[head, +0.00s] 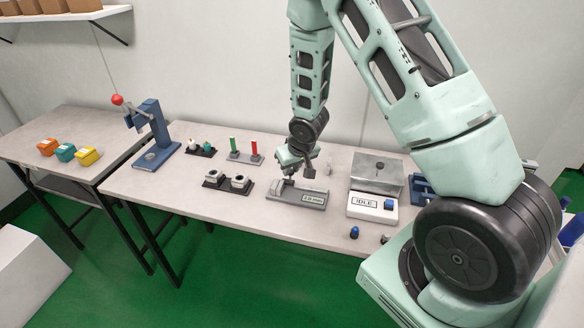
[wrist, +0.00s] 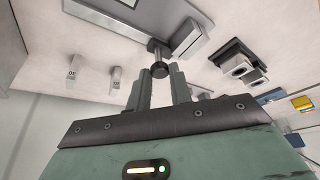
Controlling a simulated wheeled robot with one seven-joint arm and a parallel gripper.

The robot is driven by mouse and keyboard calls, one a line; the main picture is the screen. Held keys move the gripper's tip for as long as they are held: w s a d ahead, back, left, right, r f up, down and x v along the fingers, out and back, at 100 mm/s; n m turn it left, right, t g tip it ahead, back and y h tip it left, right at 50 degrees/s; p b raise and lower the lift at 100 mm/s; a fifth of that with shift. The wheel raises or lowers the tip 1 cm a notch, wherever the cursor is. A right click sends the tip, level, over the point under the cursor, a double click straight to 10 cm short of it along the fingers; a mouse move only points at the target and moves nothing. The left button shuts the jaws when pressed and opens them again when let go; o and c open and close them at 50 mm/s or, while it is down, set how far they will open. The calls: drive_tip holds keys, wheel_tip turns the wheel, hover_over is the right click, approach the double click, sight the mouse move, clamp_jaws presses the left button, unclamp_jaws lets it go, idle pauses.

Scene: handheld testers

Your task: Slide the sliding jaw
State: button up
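The jaw fixture is a grey flat base (head: 303,197) with a small label on its front, on the bench near the middle of the head view. My gripper (head: 291,178) is low over the left part of this base, pointing down. In the wrist view a dark round knob (wrist: 160,70) on a short stem shows at the fixture's edge, beside a grey block (wrist: 190,39). My gripper's two fingers (wrist: 160,76) stand apart with the knob at their tips. I cannot tell whether they touch it. In the head view my wrist hides most of the jaw.
A metal-topped box with an IDLE display (head: 370,204) stands right of the fixture. A blue knob (head: 354,232) lies near the front edge.

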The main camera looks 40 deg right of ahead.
drive_tip(key=shift+s+d, duration=1.05)
drive_tip(key=shift+s, duration=0.3)
clamp_jaws()
drive_tip(key=o, duration=0.9)
unclamp_jaws()
drive_tip(key=p+v, duration=0.3)
drive_tip(key=v, duration=1.4)
drive_tip(key=shift+r+p, duration=0.25)
drive_tip(key=shift+p, duration=0.1)
